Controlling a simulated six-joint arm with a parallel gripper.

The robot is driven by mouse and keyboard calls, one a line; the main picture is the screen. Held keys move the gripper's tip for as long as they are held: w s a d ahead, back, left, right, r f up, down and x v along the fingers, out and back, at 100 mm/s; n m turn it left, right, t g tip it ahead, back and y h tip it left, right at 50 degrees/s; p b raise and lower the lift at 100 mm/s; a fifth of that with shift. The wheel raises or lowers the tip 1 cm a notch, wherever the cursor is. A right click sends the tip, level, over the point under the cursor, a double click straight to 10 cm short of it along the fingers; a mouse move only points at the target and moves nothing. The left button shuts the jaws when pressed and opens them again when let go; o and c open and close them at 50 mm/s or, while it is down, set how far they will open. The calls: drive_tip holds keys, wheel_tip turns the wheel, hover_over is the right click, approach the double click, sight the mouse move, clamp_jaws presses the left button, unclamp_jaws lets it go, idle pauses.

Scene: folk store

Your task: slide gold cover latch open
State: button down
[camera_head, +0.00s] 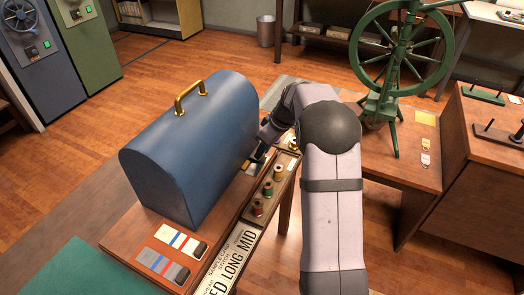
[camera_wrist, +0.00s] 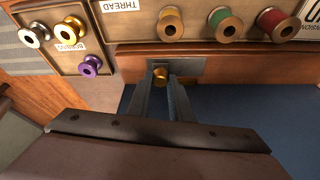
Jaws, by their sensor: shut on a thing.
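A blue domed cover (camera_head: 185,145) with a gold handle (camera_head: 190,95) on top stands on the wooden table in the head view. Its blue side (camera_wrist: 255,115) also shows in the wrist view. A small gold latch knob (camera_wrist: 160,73) sits on a grey plate (camera_wrist: 192,69) in the wrist view. My gripper (camera_wrist: 163,84) is shut on this gold knob, one finger on each side. In the head view my gripper (camera_head: 256,160) is at the cover's right side, and the arm hides part of that area.
A wooden tray with thread spools (camera_head: 267,188) runs close beside the gripper. In the wrist view, green (camera_wrist: 226,22) and red (camera_wrist: 277,20) spools and a purple bobbin (camera_wrist: 90,66) are near. A green spinning wheel (camera_head: 408,55) stands at the right. Sample cards (camera_head: 176,240) lie in front.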

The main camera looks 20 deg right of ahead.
drive_tip(key=shift+w+d+r, duration=0.15)
drive_tip(key=shift+d+r, duration=0.05)
drive_tip(key=c, duration=1.6)
unclamp_jaws()
drive_tip(key=shift+f, duration=0.1)
drive_tip(key=shift+v, duration=3.7)
drive_tip(key=shift+a+f, duration=0.1)
drive_tip(key=shift+a, duration=0.05)
